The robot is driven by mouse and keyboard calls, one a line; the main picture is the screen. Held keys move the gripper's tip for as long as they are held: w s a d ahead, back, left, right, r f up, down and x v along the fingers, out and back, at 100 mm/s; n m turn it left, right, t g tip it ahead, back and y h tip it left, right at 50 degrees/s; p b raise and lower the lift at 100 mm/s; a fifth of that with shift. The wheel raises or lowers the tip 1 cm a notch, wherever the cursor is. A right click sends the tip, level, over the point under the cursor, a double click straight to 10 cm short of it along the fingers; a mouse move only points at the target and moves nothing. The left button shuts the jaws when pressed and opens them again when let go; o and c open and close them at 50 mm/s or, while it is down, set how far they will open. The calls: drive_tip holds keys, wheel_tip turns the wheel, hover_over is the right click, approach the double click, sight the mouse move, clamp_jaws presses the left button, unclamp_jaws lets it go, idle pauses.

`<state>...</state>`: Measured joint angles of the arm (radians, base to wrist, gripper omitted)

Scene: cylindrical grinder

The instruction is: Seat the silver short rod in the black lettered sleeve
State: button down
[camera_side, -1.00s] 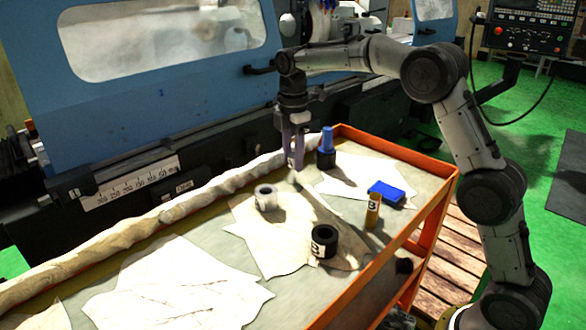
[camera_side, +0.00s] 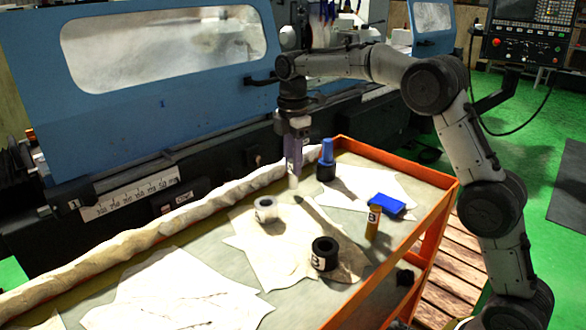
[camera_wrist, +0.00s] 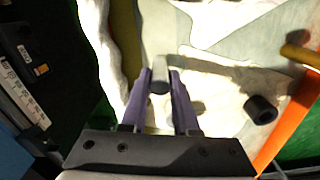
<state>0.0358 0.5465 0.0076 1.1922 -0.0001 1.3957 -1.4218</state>
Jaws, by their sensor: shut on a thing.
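My gripper (camera_side: 293,172) is shut on the silver short rod (camera_side: 293,182), whose lower end hangs below the fingers, above the cloth-covered bench. In the wrist view the rod (camera_wrist: 159,75) sits between the two purple fingers (camera_wrist: 160,80); the fingers hide part of it. The black lettered sleeve (camera_side: 325,262) stands upright with its open bore up and a white letter on its side. It is nearer the side camera than my gripper and to its right, apart from the rod. It also shows in the wrist view (camera_wrist: 262,112), right of the fingers.
A whitish sleeve (camera_side: 266,215) stands left of the black one. A lettered brass rod (camera_side: 374,222) and a blue block (camera_side: 387,197) are at right, near the orange rim (camera_side: 420,228).

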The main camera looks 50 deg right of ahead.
drive_tip(key=s+r, duration=1.1)
drive_tip(key=s, duration=0.3)
drive_tip(key=n, duration=0.3)
hover_over(325, 254)
drive_tip(key=w+d, duration=0.1)
drive_tip(key=d, duration=0.1)
wheel_tip(325, 254, down, 8)
drive_tip(key=shift+w+a+f, duration=0.1)
drive_tip(key=shift+f, duration=1)
drive_tip(key=shift+w+a+f, duration=0.1)
drive_tip(key=shift+f, duration=1)
drive_tip(key=shift+f, duration=0.15)
drive_tip(key=shift+f, duration=0.1)
